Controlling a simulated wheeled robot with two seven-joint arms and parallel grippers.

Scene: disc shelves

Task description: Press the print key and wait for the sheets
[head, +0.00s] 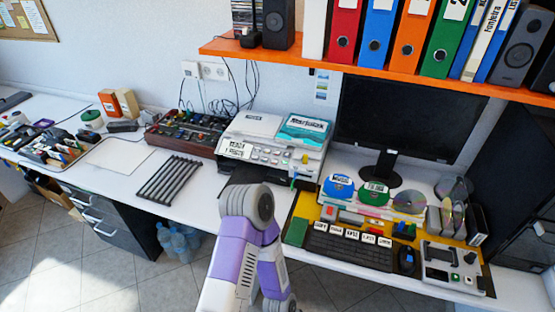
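A white and grey printer (262,154) stands on the white desk against the wall, left of the monitor. Its front panel carries a white label and several small keys (270,156); I cannot tell which one is the print key. A teal-and-white labelled piece (304,130) lies on its top right. A dark tray-like part (238,180) juts out at the printer's front, partly behind my arm. I see no clear sheets on it. One of my purple and white arms rises from the bottom centre, its grey joint in front of the tray. Neither gripper shows.
Right of the printer are discs (374,193), a dark keyboard (348,247) and a control box (453,268). A dark rack of bars (168,180) and a red-sided mixer (183,133) stand left. An orange shelf (340,68) with binders overhangs the monitor (408,118).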

